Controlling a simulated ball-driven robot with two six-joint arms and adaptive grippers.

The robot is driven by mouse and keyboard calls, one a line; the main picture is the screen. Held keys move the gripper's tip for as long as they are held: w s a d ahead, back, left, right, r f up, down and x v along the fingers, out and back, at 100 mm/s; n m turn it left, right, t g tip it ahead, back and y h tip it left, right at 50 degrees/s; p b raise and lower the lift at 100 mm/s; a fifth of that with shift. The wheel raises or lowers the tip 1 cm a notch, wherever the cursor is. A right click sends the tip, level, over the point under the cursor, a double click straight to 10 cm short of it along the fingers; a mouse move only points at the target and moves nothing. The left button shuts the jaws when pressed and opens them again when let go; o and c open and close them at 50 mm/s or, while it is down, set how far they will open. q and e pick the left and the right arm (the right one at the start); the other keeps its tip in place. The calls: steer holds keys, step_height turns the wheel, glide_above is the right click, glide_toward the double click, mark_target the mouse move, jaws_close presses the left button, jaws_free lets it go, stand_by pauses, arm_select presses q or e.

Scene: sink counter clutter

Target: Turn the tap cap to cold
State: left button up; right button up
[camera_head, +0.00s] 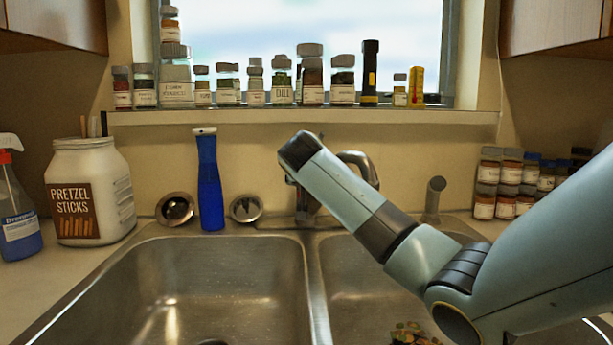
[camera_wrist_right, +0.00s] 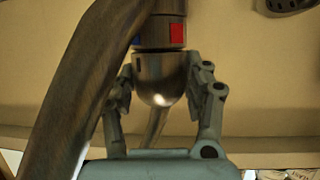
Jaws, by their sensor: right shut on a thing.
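The tap (camera_head: 305,205) stands behind the divider of the double sink, partly hidden by my right arm in the head view. In the right wrist view, the tap cap (camera_wrist_right: 163,82) is a shiny metal dome with a thin lever, beside a band with a red mark (camera_wrist_right: 177,33) and a partly hidden blue mark. My right gripper (camera_wrist_right: 165,85) has one finger on each side of the cap and is shut on it. The curved spout (camera_wrist_right: 75,90) crosses the left of that view. In the head view, the right gripper's fingers are hidden. My left gripper is not in view.
A blue brush-like tool (camera_head: 209,185) stands behind the left basin (camera_head: 220,280) between two metal strainers. A pretzel jar (camera_head: 92,195) and spray bottle (camera_head: 18,215) are at left. Several spice jars (camera_head: 490,185) stand at right, and more line the window sill. The left basin looks clear.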

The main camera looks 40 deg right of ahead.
steer(key=o, duration=1.2)
step_height(320, 180, up, 10)
steer(key=shift+r, duration=0.1)
